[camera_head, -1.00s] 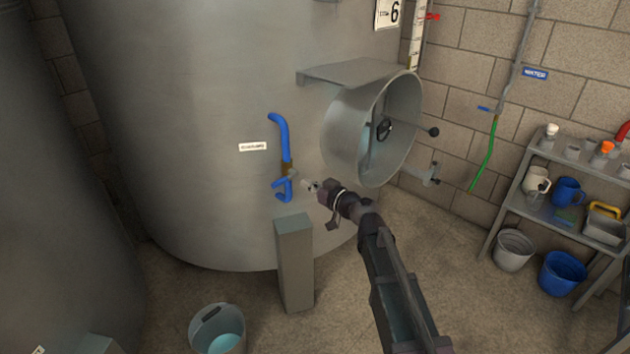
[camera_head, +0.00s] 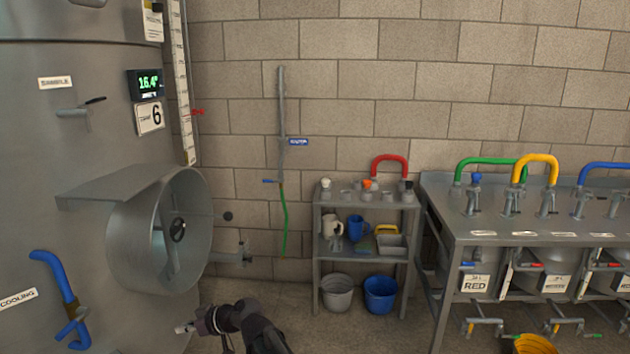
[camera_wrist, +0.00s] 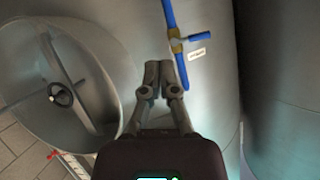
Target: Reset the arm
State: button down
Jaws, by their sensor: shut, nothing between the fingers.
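My gripper (camera_head: 184,328) is low at the bottom of the head view, in front of the big steel tank (camera_head: 60,170). It is shut and empty. In the wrist view the gripper (camera_wrist: 158,68) shows its two fingers together, pointing at the tank wall. The blue cooling pipe (camera_head: 52,275) with its valve is left of the gripper in the head view. The blue pipe (camera_wrist: 175,45) also shows close past the fingertips in the wrist view; I cannot tell whether they touch it.
The tank's round hatch (camera_head: 160,230) stands out above the gripper under a metal shelf plate (camera_head: 115,187). A shelf rack (camera_head: 365,205) with jugs and buckets stands by the wall. A steel bench (camera_head: 530,225) with coloured hoses is at right. Floor between tank and rack looks clear.

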jog(key=d+f+m+h, duration=0.3)
jog(key=d, duration=0.9)
jog(key=d+f+m+h, duration=0.3)
jog(key=d+f, duration=0.1)
jog(key=d, duration=0.9)
jog(key=d+f+m+h, duration=0.3)
jog(key=d+h, duration=0.1)
jog(key=d, duration=0.8)
jog(key=s+d+m+g+h, duration=0.25)
jog(key=s+d+m, duration=0.3)
jog(key=d, duration=0.75)
notch_tip(320, 180, up, 22)
jog(key=t+p, duration=0.1)
jog(key=p, duration=2.1)
jog(key=shift+f+n+h+p, duration=0.25)
jog(key=shift+n+h+p, duration=0.1)
jog(key=shift+w+a, duration=0.1)
